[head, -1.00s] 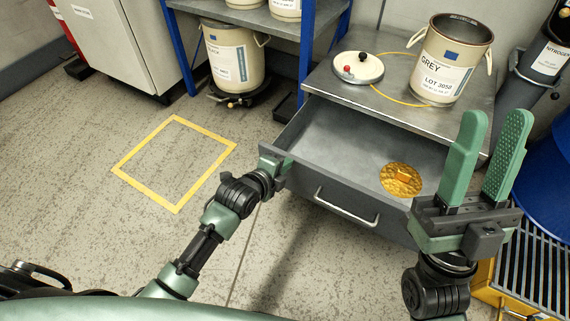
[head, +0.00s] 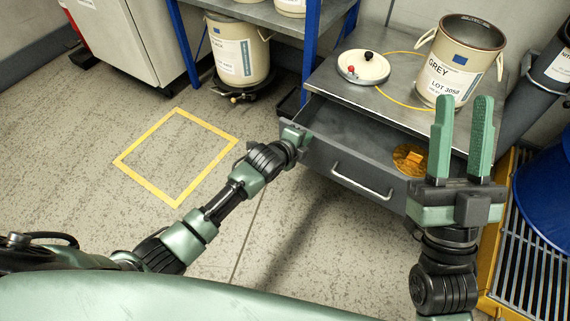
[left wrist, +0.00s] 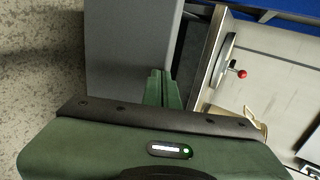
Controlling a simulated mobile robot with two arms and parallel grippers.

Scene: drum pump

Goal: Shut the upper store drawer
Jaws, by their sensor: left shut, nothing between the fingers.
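The grey store drawer (head: 335,160) is partly open under the steel bench top, with a bar handle (head: 362,183) across its front. A round golden piece (head: 409,160) lies inside it. My left gripper (head: 296,132) is at the left end of the drawer front. In the left wrist view its fingers (left wrist: 161,88) are together and empty, close against a plain grey panel; exact contact is hard to tell. My right gripper (head: 463,130) is open and empty, fingers up, in front of the drawer's right end and partly hiding it.
On the bench (head: 385,103) stand a grey-labelled pail (head: 455,65) and a round lid (head: 363,67) with knobs, with a yellow cord between. A blue drum (head: 545,190) and a yellow-edged grate (head: 525,250) are at right. Yellow-taped floor (head: 178,155) at left is clear.

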